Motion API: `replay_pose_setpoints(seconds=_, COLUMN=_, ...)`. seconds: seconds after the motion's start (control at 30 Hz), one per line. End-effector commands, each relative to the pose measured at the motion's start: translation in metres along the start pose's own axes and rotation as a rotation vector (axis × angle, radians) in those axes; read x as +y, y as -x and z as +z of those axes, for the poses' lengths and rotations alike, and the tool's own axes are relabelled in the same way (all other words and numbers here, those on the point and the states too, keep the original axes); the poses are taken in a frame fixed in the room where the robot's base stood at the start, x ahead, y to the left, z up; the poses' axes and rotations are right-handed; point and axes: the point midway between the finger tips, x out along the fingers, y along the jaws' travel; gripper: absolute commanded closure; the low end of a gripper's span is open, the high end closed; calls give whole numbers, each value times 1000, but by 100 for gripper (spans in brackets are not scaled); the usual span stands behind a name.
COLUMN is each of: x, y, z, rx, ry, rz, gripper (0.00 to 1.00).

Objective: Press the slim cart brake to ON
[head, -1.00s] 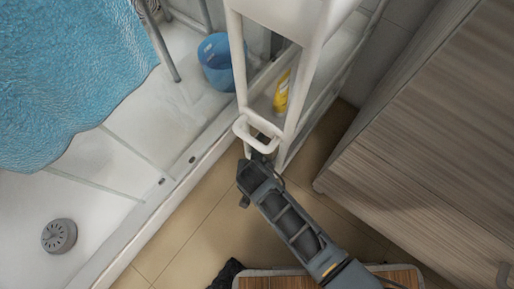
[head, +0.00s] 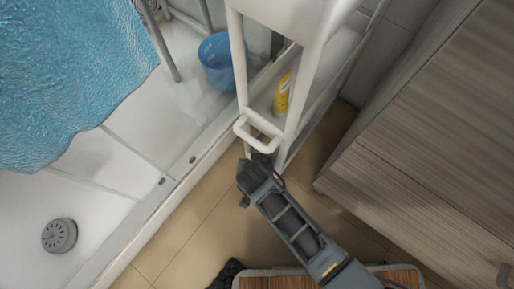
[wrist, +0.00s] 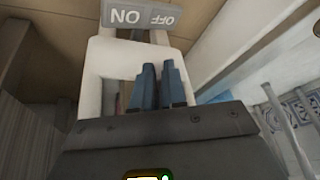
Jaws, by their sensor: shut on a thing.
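The slim white cart (head: 238,70) stands upright at the top middle of the head view. A white loop handle (head: 262,122) sticks out from its near end, and it also shows in the wrist view (wrist: 100,62). My gripper (head: 258,160) is at this loop. In the wrist view its two dark blue fingers (wrist: 158,75) are close together over the loop's far bar, shut on it. ON is on the left, OFF on the right. I cannot make out a separate brake lever.
A yellow bottle (head: 283,92) stands inside the cart. A blue bucket (head: 216,62) sits left of it, in the white shower area with a blue curtain (head: 70,85). A wooden cabinet (head: 430,140) closes the right side. Tan floor (head: 190,235) is clear left of my arm.

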Motion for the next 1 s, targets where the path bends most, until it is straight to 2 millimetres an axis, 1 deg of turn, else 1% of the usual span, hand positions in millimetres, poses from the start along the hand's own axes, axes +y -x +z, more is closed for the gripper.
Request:
replay_pose_setpoints(seconds=0.03, x=46, y=-39, z=45, rx=-79, ry=3, rz=80, gripper=100)
replay_pose_setpoints(seconds=0.3, x=46, y=-39, z=44, rx=-77, ry=3, rz=81, gripper=100)
replay_pose_setpoints(seconds=0.63, x=38, y=-37, z=41, rx=-69, ry=9, rz=72, gripper=100)
replay_pose_setpoints(seconds=1.0, x=37, y=-40, z=43, rx=-70, ry=12, rz=72, gripper=100)
